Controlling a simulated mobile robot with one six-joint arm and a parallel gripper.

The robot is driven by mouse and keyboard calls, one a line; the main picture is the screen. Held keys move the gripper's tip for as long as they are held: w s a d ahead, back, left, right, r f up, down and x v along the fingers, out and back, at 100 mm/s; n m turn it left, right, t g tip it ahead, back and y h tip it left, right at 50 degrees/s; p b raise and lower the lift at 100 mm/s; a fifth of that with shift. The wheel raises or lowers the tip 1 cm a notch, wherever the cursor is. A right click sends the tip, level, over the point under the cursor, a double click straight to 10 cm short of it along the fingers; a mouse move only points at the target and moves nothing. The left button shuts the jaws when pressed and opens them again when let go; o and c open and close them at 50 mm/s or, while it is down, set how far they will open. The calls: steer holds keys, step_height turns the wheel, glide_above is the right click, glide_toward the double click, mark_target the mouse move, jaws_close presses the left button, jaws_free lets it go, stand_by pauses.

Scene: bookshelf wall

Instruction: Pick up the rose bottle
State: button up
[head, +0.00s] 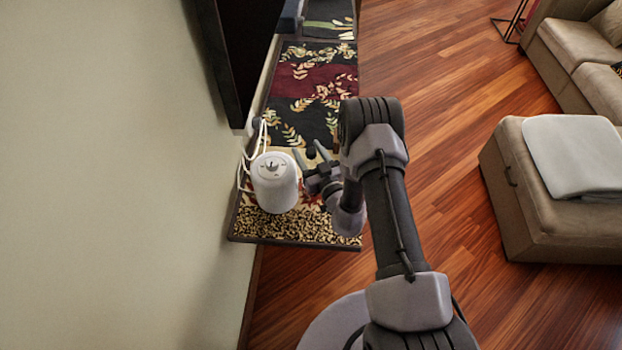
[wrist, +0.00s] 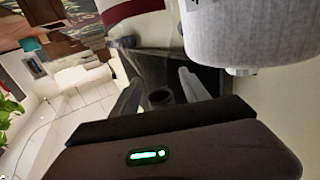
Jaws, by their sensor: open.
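I cannot make out a clearly rose-coloured bottle in either view. My gripper (head: 311,154) is open above the patterned runner, just right of a white cylindrical appliance. In the wrist view its two fingers (wrist: 160,90) stand apart. A small dark round piece (wrist: 160,97) shows between them; I cannot tell whether it is a bottle's top or part of my gripper. A dark red and white shape (wrist: 130,9) is cut off at the top of the wrist view; I cannot tell what it is.
The white appliance (head: 275,184) with white cables stands close to my gripper, and its side fills the wrist view's upper right (wrist: 250,35). A dark panel (head: 238,60) hangs on the left wall. A beige ottoman (head: 545,225) stands right. Wooden floor (head: 440,60) between is clear.

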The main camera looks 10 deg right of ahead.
steer(key=shift+w+a, duration=0.1)
steer(key=shift+w, duration=0.45)
jaws_close()
stand_by(1.0)
